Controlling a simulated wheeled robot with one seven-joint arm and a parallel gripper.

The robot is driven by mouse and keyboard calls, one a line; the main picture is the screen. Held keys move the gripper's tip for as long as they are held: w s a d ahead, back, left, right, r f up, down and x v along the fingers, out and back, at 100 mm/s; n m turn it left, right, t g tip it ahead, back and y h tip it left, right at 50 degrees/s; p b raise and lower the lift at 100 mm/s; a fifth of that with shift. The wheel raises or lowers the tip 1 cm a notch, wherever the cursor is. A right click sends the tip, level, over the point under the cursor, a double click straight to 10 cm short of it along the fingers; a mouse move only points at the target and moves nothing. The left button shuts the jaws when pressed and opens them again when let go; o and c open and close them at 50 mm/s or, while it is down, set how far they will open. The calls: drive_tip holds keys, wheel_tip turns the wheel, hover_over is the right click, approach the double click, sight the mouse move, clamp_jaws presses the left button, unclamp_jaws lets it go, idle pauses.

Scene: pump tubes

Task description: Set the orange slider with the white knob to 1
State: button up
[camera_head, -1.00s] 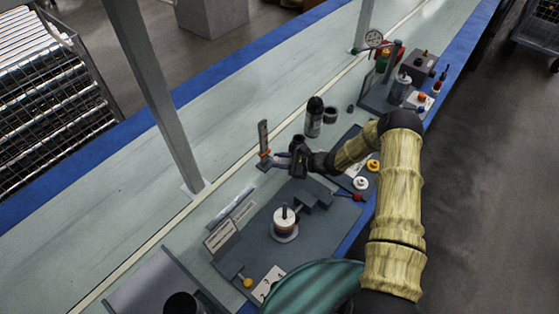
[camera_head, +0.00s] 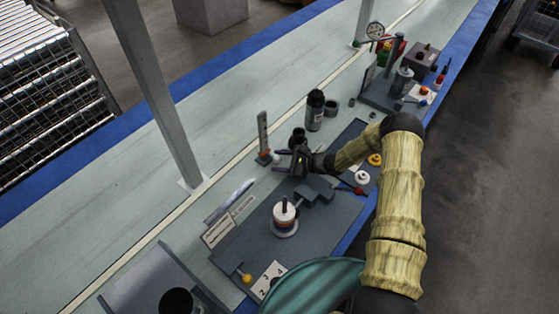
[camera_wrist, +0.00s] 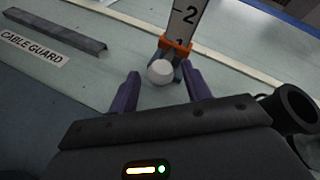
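The upright scale post (camera_head: 263,130) stands on the table left of my gripper, and in the wrist view its pale face (camera_wrist: 186,18) shows a 2 and a partly covered 1 beneath it. The orange slider (camera_wrist: 176,47) sits low on the post, its top edge at the 1. Its white knob (camera_wrist: 160,71) faces my gripper. My gripper (camera_wrist: 162,76) is open, with its purple fingers either side of the knob and visible gaps between. In the head view my gripper (camera_head: 281,161) is right of the orange slider (camera_head: 263,154). How far the fingertips reach past the knob is unclear.
A dark bottle (camera_head: 314,112) and dark cups stand behind my gripper. A grey board (camera_head: 265,250) with a red-and-white spool (camera_head: 284,214) lies in front. A dark channel (camera_wrist: 55,30) and CABLE GUARD label (camera_wrist: 35,46) are at left. The table behind the post is clear.

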drive_tip(key=v, duration=1.7)
drive_tip(key=shift+d+r+b, duration=0.1)
drive_tip(key=shift+d+b, duration=0.05)
drive_tip(key=shift+b, duration=0.2)
drive_tip(key=shift+s+r+g, duration=0.2)
drive_tip(key=shift+r+g, duration=0.1)
drive_tip(key=shift+r, duration=0.05)
drive_tip(key=s+r+n+h+p, duration=0.5)
drive_tip(key=s+r+n, duration=0.3)
drive_tip(key=r, duration=0.8)
drive_tip(key=s+d+r+n+g+h+p, duration=0.1)
drive_tip(key=s+r+n+h+p, duration=0.5)
drive_tip(key=s+r, duration=0.6)
wheel_tip(320, 180, up, 4)
drive_tip(key=n+h, duration=0.2)
drive_tip(key=n, duration=0.1)
drive_tip(key=shift+s+g+p, duration=0.3)
drive_tip(key=shift+s, duration=0.1)
drive_tip(key=shift+w+d+r, duration=0.1)
drive_tip(key=shift+d, duration=0.1)
